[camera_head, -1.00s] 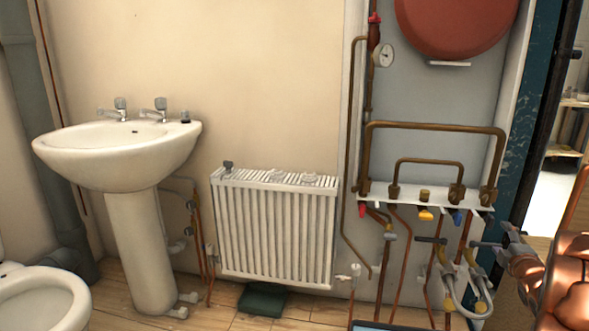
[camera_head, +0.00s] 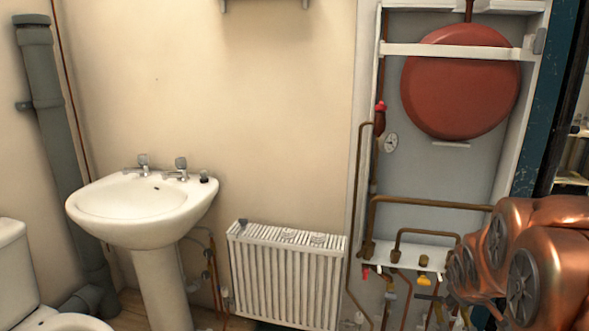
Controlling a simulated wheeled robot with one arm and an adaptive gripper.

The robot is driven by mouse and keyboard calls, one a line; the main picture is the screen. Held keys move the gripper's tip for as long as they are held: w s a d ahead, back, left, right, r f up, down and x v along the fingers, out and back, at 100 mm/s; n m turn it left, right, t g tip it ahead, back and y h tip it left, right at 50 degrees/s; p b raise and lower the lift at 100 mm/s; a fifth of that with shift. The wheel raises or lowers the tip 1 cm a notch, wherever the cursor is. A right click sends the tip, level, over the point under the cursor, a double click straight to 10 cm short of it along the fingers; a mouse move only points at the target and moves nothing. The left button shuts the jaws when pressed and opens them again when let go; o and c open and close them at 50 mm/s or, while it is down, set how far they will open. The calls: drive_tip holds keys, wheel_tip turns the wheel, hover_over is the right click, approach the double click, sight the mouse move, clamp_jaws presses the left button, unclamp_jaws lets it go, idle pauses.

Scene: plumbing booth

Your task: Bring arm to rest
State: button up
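My copper-coloured arm (camera_head: 535,255) fills the lower right of the head view, with dark round joint caps on its links. It is folded up close to the camera, in front of the pipe board. The end of the arm, toward my gripper (camera_head: 470,292), is small, partly hidden by the links and set against the pipes. Its fingers cannot be made out clearly, and I see no object held there.
A white washbasin (camera_head: 140,210) stands at the left, beside a toilet (camera_head: 15,270) and a grey waste pipe (camera_head: 45,110). A white radiator (camera_head: 285,275) is mid-wall. A red round vessel (camera_head: 460,85) and copper pipes (camera_head: 430,202) are on the board behind my arm.

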drive_tip(key=s+a+r+m+g+y+p, duration=0.1)
drive_tip(key=s+a+r+g+p, duration=0.1)
drive_tip(key=s+a+r+p, duration=0.4)
drive_tip(key=s+a+r+m+g+y+p, duration=0.1)
drive_tip(key=s+a+r+g+y+p, duration=0.1)
drive_tip(key=s+a+r+p, duration=0.4)
drive_tip(key=s+a+r+m+g+y+p, duration=0.1)
drive_tip(key=s+a+r+g+p, duration=0.3)
drive_tip(key=s+a, duration=0.8)
drive_tip(key=s+r+p, duration=0.2)
drive_tip(key=s, duration=0.3)
drive_tip(key=shift+s+a+r+m+y, duration=0.15)
drive_tip(key=shift+s+r+m+y, duration=0.05)
drive_tip(key=shift+m+y, duration=0.2)
